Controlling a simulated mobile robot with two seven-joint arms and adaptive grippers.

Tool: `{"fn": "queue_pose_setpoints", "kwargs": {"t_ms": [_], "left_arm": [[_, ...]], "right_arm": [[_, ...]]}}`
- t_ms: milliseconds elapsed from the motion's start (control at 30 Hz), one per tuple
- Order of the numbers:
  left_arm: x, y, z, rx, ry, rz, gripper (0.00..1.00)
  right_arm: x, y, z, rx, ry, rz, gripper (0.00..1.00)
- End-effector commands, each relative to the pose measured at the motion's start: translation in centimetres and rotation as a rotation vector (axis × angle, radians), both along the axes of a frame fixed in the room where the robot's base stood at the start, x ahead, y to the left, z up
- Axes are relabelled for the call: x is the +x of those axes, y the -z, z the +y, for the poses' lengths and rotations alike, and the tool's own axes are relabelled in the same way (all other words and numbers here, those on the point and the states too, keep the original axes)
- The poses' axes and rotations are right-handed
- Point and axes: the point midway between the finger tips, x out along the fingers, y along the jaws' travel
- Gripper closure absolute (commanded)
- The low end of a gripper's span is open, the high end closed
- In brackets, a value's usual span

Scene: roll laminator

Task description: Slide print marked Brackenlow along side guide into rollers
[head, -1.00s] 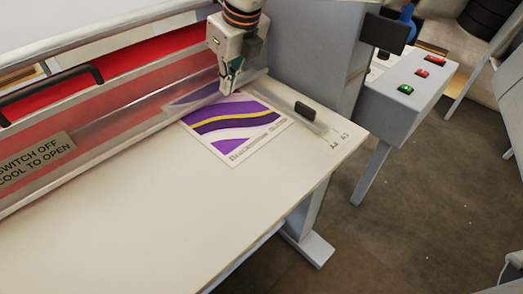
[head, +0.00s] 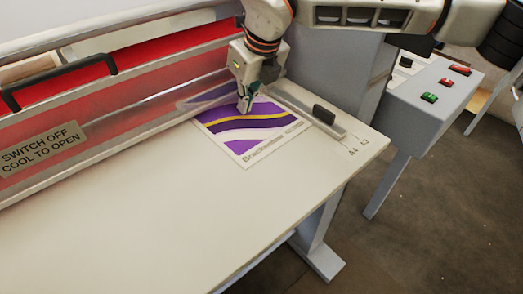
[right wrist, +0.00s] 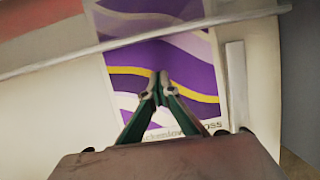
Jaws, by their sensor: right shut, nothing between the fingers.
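The purple, white and yellow print marked Brackenlow (head: 258,138) lies flat on the cream feed table. Its far end runs under the laminator's clear guard; the rollers are hidden there. The side guide (head: 290,106), a low bar with a black knob (head: 324,114), is at the print's right. In the right wrist view the print (right wrist: 190,72) lies close beside the guide (right wrist: 237,85), edges roughly parallel; I cannot tell whether they touch. My right gripper (head: 244,109) is shut and empty, tips down at the print's surface just in front of the guard. Its tips (right wrist: 160,82) show over the print's middle.
The clear guard (head: 120,115) with a black handle (head: 65,80) and a warning plate (head: 42,157) spans the table's back. A grey control box (head: 425,105) with red and green buttons stands at the right. The table's front left (head: 130,220) is bare.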

Motion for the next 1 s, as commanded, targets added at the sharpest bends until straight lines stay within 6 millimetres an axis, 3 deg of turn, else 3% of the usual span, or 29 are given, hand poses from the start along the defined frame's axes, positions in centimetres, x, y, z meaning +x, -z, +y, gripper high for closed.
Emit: {"fn": "queue_pose_setpoints", "kwargs": {"t_ms": [1000], "left_arm": [[-0.3, 1.2, 0.0, -0.001, 0.0, 0.007, 1.0]], "right_arm": [[0.0, 1.7, 0.0, 0.0, -0.001, 0.0, 1.0]]}}
